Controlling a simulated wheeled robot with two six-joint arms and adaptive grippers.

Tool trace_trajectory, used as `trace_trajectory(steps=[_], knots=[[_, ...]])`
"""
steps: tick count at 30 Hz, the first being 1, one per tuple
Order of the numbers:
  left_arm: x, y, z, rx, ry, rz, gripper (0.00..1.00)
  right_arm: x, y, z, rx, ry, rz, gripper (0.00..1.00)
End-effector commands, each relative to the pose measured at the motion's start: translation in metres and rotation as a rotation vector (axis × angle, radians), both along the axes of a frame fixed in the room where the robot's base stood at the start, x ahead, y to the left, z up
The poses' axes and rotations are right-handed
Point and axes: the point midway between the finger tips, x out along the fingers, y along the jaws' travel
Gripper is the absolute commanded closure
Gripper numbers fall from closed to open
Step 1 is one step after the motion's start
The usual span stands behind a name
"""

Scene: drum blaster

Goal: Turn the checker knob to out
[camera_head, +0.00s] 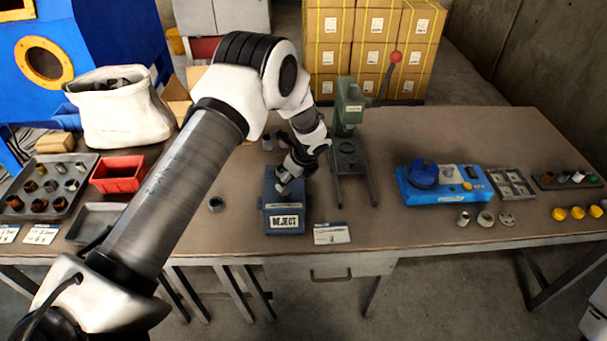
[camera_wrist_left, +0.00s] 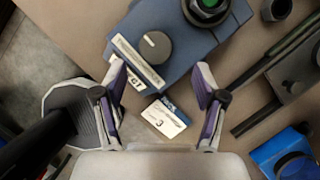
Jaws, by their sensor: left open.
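The checker is a blue box (camera_head: 284,205) near the table's front edge, with a sign reading REJECT on its front. In the left wrist view, the checker (camera_wrist_left: 190,45) shows a dark grey round knob (camera_wrist_left: 157,48) with a short white mark and a green round button or lamp (camera_wrist_left: 210,8). I cannot read any knob position. My left gripper (camera_head: 285,184) is over the box and hides much of its top. In the wrist view the left gripper (camera_wrist_left: 159,76) is open and empty, its fingers apart on either side below the knob. My right gripper is not in view.
A green press (camera_head: 349,110) with a red-balled lever stands right of the checker. A white card (camera_head: 331,233) lies beside the checker. A blue device (camera_head: 445,184) and small parts are farther right. A red bin (camera_head: 118,174) and parts tray (camera_head: 62,209) are left.

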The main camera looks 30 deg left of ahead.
Motion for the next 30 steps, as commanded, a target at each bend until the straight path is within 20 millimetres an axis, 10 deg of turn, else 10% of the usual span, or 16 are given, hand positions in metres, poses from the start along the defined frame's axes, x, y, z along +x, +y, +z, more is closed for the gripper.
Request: trace_trajectory(steps=[9, 18, 24, 30], knots=[[0.004, 0.021, -0.051, -0.003, -0.002, 0.004, 0.29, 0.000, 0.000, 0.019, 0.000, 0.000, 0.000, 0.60], [0.005, 0.023, -0.059, -0.003, -0.003, 0.004, 0.29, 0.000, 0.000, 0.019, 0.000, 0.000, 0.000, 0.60], [0.004, 0.023, -0.059, -0.003, -0.002, 0.004, 0.89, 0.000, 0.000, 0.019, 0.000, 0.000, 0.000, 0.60], [0.004, 0.023, -0.061, -0.003, -0.002, 0.006, 0.89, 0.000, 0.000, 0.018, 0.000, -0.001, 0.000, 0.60]])
